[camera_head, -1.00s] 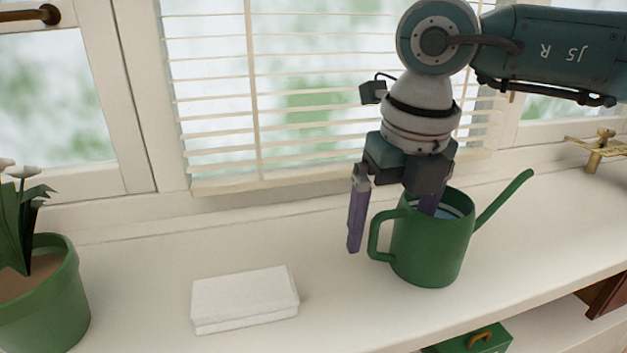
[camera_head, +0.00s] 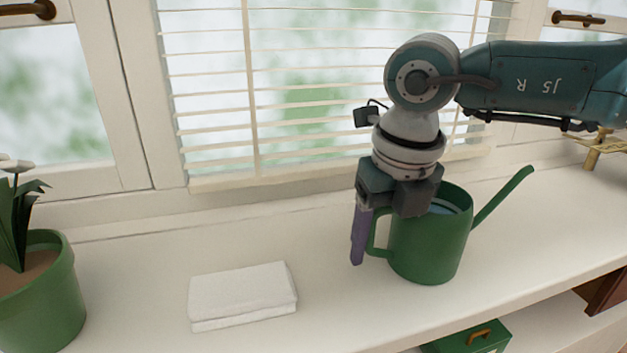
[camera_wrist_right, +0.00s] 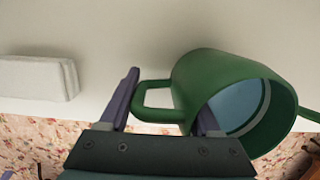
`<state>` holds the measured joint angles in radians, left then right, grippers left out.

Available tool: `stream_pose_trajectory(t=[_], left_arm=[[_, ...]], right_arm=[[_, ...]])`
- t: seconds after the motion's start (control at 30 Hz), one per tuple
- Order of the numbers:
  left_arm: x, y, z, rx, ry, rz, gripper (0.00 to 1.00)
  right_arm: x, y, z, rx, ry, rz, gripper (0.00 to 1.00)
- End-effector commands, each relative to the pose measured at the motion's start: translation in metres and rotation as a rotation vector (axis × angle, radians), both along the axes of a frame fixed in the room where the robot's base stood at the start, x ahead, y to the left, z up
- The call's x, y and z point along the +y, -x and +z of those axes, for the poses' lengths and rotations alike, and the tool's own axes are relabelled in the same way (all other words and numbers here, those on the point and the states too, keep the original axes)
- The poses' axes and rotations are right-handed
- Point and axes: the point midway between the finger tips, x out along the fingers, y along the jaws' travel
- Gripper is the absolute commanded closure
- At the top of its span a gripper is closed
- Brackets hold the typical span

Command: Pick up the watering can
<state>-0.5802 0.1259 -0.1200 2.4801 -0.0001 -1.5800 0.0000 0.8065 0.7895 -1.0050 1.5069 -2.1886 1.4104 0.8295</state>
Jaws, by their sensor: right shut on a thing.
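The green watering can (camera_head: 437,250) stands upright on the white sill, its spout toward the upper right and its loop handle on the left. It also shows in the right wrist view (camera_wrist_right: 215,85), with its blue-grey inside visible. My right gripper (camera_head: 385,240) points down at the handle side. One purple finger is outside the handle, close against it. The other goes in over the rim and is hidden by the can wall in the head view. The gripper is shut on the can, with the handle and wall between its fingers. My left gripper is in neither view.
A potted plant (camera_head: 38,300) stands at the far left. The blinds and window (camera_head: 320,90) rise close behind. A green box (camera_head: 470,340) is below the sill's front edge. A brass object (camera_head: 598,150) is at the right.

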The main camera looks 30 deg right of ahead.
Motion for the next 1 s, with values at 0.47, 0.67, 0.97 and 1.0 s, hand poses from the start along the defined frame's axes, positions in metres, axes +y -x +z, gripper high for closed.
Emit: stream_pose_trajectory(t=[0.47,0.67,0.97,1.0], left_arm=[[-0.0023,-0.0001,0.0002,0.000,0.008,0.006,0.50],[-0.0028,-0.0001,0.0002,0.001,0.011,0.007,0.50],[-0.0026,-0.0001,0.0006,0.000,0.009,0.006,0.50],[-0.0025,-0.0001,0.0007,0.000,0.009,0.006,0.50]], right_arm=[[0.0007,-0.0001,0.0004,0.000,-0.001,0.001,1.00],[0.0007,-0.0001,0.0004,0.000,-0.001,0.001,1.00],[0.0003,-0.0009,0.0020,-0.003,0.000,0.001,1.00],[0.0002,-0.0009,0.0027,-0.003,0.000,0.001,1.00]])
